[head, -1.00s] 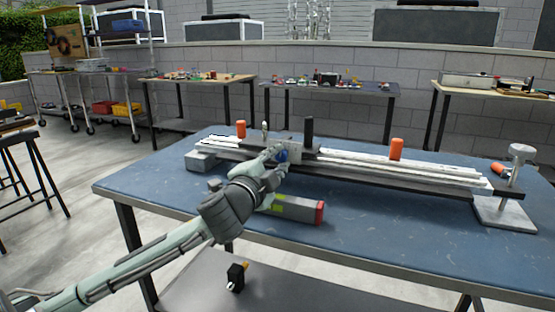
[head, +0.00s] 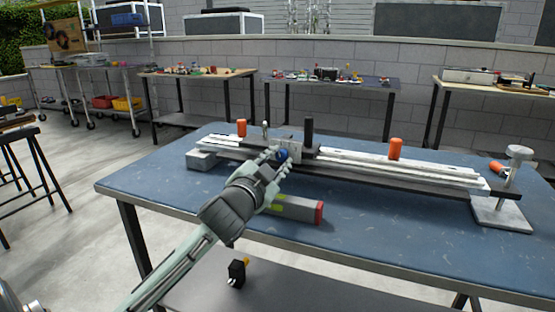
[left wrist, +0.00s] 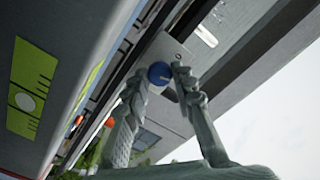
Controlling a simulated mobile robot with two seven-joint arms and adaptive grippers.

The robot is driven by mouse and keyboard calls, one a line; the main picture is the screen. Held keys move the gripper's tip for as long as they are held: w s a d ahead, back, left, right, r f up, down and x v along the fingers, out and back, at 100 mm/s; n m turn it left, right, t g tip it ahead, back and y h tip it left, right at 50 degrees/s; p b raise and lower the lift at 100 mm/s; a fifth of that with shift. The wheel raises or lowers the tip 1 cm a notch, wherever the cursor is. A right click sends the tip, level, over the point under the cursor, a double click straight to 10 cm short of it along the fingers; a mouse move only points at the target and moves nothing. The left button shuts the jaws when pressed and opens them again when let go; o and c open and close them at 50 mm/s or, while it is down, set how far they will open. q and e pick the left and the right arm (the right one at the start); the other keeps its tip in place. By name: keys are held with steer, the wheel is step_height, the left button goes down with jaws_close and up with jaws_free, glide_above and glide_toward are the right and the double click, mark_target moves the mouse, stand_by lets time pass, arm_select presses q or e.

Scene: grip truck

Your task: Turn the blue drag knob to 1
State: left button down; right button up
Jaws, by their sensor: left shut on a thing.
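The blue drag knob (head: 284,154) sits on the front of the grey carriage (head: 297,146) on the long rail. My left gripper (head: 278,157) is at the knob, coming from the front left. In the left wrist view the blue knob (left wrist: 159,73) shows a pale mark and sits between the fingertips of my left gripper (left wrist: 157,80). The fingers are shut on it. Numbers around the knob are too small to read. My right gripper is not in view.
A grey box with a red end (head: 298,208) lies on the blue table (head: 400,235) just below the gripper. Orange handles (head: 395,149) and a black post (head: 309,131) stand along the rail. A metal stand (head: 505,205) is at the right. The front right of the table is clear.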

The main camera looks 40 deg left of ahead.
arm_select(q)
steer(key=c, duration=1.3)
jaws_free()
steer(key=shift+o, duration=0.2)
steer(key=shift+s, duration=0.1)
steer(key=v, duration=0.7)
steer(key=shift+s, duration=0.15)
